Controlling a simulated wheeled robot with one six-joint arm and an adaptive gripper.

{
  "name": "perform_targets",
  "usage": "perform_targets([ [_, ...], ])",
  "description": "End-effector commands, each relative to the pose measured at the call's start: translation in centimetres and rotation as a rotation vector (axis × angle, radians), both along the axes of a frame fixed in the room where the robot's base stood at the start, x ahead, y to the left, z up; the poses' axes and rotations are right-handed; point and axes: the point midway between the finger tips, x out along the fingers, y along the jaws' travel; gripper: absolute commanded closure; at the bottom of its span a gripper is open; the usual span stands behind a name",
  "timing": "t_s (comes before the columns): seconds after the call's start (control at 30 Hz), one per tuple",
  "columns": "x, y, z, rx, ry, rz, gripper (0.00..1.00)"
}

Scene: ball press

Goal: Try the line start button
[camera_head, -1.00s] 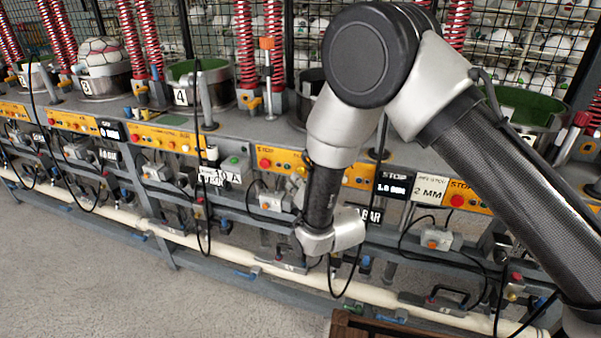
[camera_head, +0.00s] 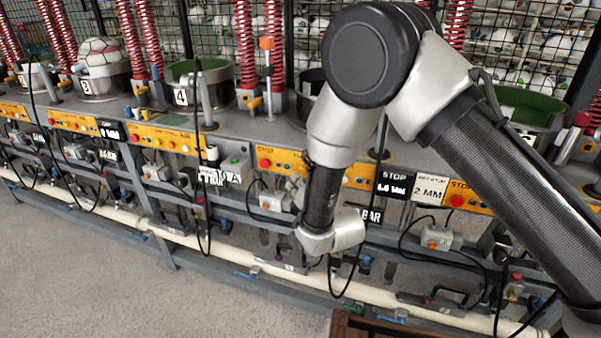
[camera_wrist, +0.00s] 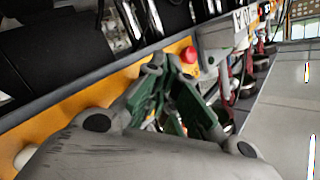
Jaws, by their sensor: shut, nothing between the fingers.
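My gripper (camera_wrist: 168,68) is shut and empty in the wrist view, its dark green fingers pointing at an orange control strip (camera_wrist: 75,100). A red button (camera_wrist: 188,55) shows just beyond the fingertips; I cannot tell whether they touch anything. In the head view my arm hangs in front of the machine row and mostly hides the gripper. A small green button (camera_head: 235,161) and a red button (camera_head: 264,163) sit on the panels left of my arm. No label legibly marks the line start button, so I cannot tell which one it is.
Orange panels with stop buttons run along the grey bench (camera_head: 240,125). Red springs (camera_head: 244,45), round moulds and a ball (camera_head: 101,50) stand above. Black cables (camera_head: 203,215) hang in front. A pale pipe (camera_head: 215,262) runs low. The floor (camera_head: 90,275) at front left is clear.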

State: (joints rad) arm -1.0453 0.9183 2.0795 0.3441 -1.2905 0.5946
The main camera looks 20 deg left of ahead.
Motion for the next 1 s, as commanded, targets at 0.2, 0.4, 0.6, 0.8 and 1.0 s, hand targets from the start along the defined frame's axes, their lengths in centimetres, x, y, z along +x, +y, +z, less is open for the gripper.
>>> perform_targets([
  [0.2,0.7,-0.1,0.0,-0.001,0.000,-0.002,1.00],
  [0.4,0.8,-0.1,0.0,0.000,0.000,-0.001,1.00],
  [0.6,0.8,-0.1,0.0,0.000,0.000,-0.001,1.00],
  [0.8,1.0,-0.1,0.0,0.000,0.000,0.000,1.00],
  [1.0,1.2,-0.1,0.0,0.000,0.000,0.000,1.00],
])
